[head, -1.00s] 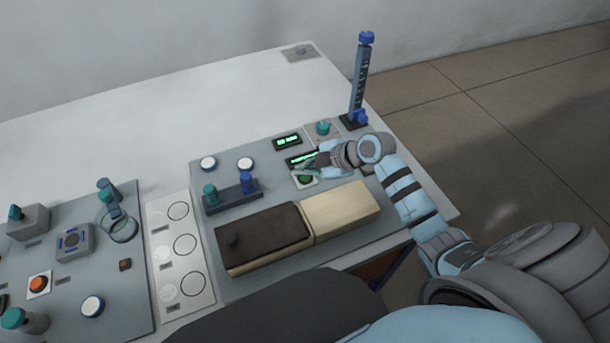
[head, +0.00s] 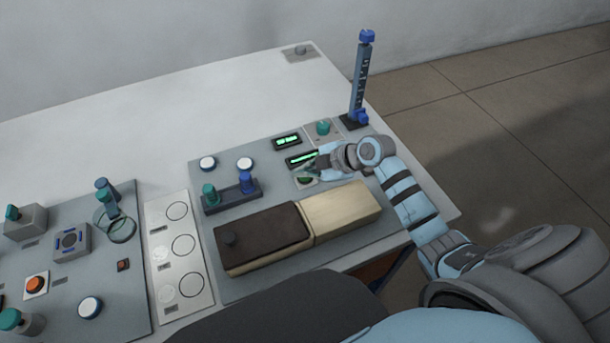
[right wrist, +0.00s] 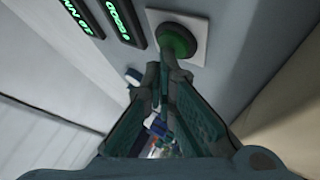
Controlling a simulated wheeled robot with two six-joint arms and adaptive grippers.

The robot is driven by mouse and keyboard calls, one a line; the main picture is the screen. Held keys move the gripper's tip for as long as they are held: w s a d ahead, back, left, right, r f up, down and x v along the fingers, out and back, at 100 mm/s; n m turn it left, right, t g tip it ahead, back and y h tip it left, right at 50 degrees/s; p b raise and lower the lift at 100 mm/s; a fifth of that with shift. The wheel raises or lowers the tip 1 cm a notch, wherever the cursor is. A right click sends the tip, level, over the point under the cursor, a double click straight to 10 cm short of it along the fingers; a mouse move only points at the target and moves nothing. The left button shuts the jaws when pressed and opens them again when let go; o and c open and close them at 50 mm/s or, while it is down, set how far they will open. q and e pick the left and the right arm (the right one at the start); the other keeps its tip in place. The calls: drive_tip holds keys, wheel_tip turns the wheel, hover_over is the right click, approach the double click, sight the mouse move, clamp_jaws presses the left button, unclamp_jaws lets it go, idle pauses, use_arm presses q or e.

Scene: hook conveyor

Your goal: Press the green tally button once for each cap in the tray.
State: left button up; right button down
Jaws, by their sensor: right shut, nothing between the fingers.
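The green tally button (head: 306,180) sits on a pale square plate on the right-hand panel. In the right wrist view the button (right wrist: 177,40) is just beyond my fingertips. My right gripper (head: 313,169) is shut and empty, with its tips right by the button and partly covering it. I cannot tell whether they touch it. A long box has a dark brown lid (head: 262,238) with a knob and a pale wooden part (head: 340,212). No caps show in it, and its inside is hidden. My left gripper is out of view.
Two lit green displays (head: 287,141) (head: 301,159) stand beside the button. A dark rack (head: 232,196) holds a teal and a blue peg. A blue-topped post (head: 361,80) stands behind my right gripper. The white table's back is mostly clear.

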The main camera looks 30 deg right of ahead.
sight(304, 179)
drive_tip(key=shift+f, duration=0.15)
idle(0.4)
drive_tip(key=shift+r+p, duration=0.7)
drive_tip(key=shift+r, duration=0.2)
wheel_tip(304, 179, up, 5)
drive_tip(key=p, duration=0.4)
drive_tip(key=shift+r, duration=0.1)
idle(1.5)
